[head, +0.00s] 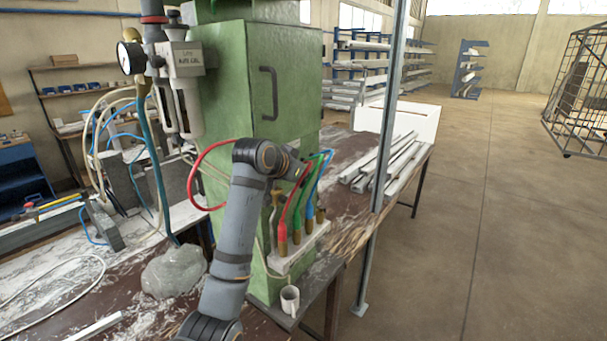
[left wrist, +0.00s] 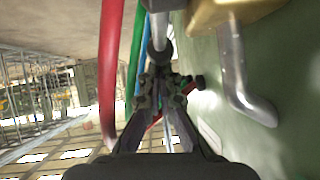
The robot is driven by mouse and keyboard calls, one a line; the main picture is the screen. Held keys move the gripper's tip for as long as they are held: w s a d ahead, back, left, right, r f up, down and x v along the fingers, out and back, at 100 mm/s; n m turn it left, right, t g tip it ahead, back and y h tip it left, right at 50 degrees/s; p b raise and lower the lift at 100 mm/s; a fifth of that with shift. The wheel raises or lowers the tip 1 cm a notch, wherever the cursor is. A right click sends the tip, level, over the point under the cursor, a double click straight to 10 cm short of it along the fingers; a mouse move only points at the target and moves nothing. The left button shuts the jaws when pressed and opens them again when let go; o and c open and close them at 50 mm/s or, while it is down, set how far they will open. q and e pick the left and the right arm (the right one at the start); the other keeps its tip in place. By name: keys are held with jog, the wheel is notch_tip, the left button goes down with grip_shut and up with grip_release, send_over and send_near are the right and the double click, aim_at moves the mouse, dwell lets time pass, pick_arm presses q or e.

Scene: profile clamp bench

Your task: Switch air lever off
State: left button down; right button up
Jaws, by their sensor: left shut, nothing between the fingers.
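The green cabinet (head: 235,90) carries an air regulator unit (head: 186,60) with a round gauge (head: 131,57) at its upper left. In the left wrist view, a bent grey metal lever (left wrist: 240,85) hangs from a brass-coloured body (left wrist: 222,12) beside the green panel. My left gripper (left wrist: 160,88) is shut and empty, to the left of this lever and apart from it in the picture. My right gripper is out of view.
Red (head: 287,212), green (head: 299,205) and blue (head: 313,195) hoses rise close beside my left wrist. A grey post (head: 386,130) stands right of the cabinet. Open floor (head: 480,230) lies further right.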

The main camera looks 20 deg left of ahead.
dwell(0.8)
pick_arm(q)
jog(key=shift+s+r, duration=0.2)
jog(key=shift+s, duration=0.05)
jog(key=v, duration=1.1)
jog(key=shift+s, duration=0.2)
jog(key=shift+a, duration=0.1)
